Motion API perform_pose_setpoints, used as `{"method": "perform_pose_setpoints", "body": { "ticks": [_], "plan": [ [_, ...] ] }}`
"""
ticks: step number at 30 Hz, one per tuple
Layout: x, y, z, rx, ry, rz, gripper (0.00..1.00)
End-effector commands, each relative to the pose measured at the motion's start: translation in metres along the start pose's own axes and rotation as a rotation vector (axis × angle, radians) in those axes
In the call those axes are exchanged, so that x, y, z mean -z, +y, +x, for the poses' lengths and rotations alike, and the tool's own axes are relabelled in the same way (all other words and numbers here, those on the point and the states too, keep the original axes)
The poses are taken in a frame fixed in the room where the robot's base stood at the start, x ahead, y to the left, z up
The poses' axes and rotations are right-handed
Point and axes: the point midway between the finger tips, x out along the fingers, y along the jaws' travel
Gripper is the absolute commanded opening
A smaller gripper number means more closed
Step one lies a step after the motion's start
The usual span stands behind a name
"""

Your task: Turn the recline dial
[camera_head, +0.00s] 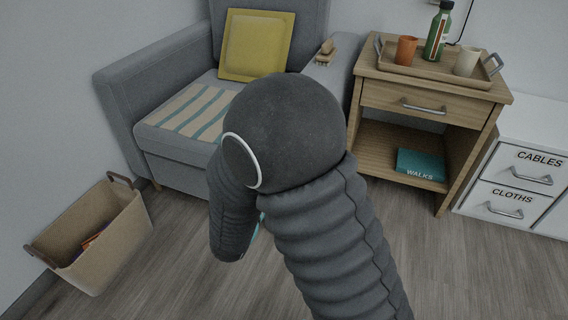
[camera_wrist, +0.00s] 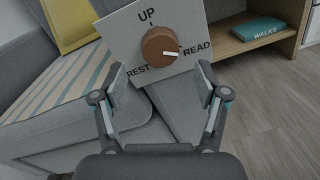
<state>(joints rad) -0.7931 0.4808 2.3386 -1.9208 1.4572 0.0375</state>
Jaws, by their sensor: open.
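The recline dial (camera_wrist: 160,46) is a round brown knob with a white pointer mark on a white plate (camera_wrist: 122,38) in the wrist view. The plate reads UP at the top, REST at lower left and READ at right. The white mark points right and slightly down, near READ. My gripper (camera_wrist: 160,78) is open, its two fingers apart just in front of the plate's lower part, left and right of the dial in the picture. Nothing is between the fingertips that I can see gripped. In the head view my arm hides the dial and the gripper.
The grey armchair (camera_head: 180,160) holds a yellow cushion (camera_head: 257,45) and a striped cloth (camera_head: 187,112). A brush (camera_head: 326,50) lies on its armrest. A wooden side table (camera_head: 430,95) stands right, beside white drawers (camera_head: 518,178). A basket (camera_head: 100,240) is on the floor at left.

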Motion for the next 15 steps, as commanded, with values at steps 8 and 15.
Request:
{"method": "perform_pose_setpoints", "body": {
  "ticks": [8, 15],
  "plan": [
    [0.000, -0.001, 0.037, 0.003, -0.001, 0.000, 0.73],
    [0.000, 0.000, 0.045, 0.000, 0.001, -0.001, 0.73]
  ]
}}
